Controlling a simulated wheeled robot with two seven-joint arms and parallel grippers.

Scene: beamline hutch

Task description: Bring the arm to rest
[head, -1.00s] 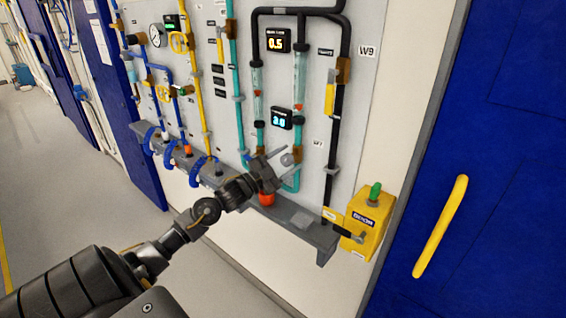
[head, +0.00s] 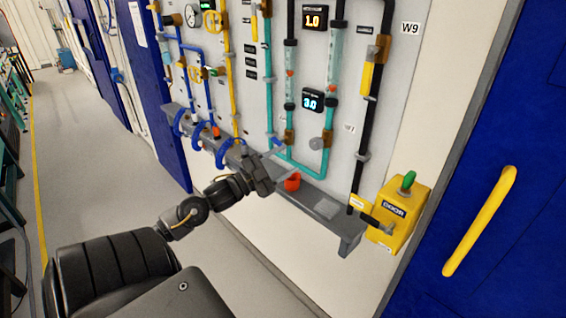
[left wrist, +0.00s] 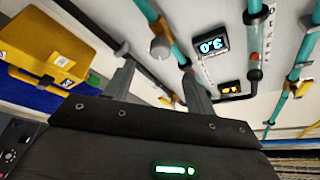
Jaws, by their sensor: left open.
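My left arm reaches in from the lower left of the head view. Its gripper (head: 283,165) is open, with nothing between the fingers. It is in front of the pipe panel (head: 345,100), close to the grey ledge and the orange-red cup (head: 292,183). A round grey knob (head: 318,143) on a teal pipe is a little right of the fingertips and looks apart from them. In the left wrist view the two spread fingers (left wrist: 158,68) point at the panel, and the knob (left wrist: 160,48) shows beyond them. My right gripper is in neither view.
The grey ledge (head: 325,208) runs under the panel. A yellow box (head: 400,215) with a green knob stands at its right end. The upper display (head: 314,18) reads 1.0, the lower display (head: 313,100) 3.0. A blue door (head: 500,130) is right. Open floor (head: 95,180) lies left.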

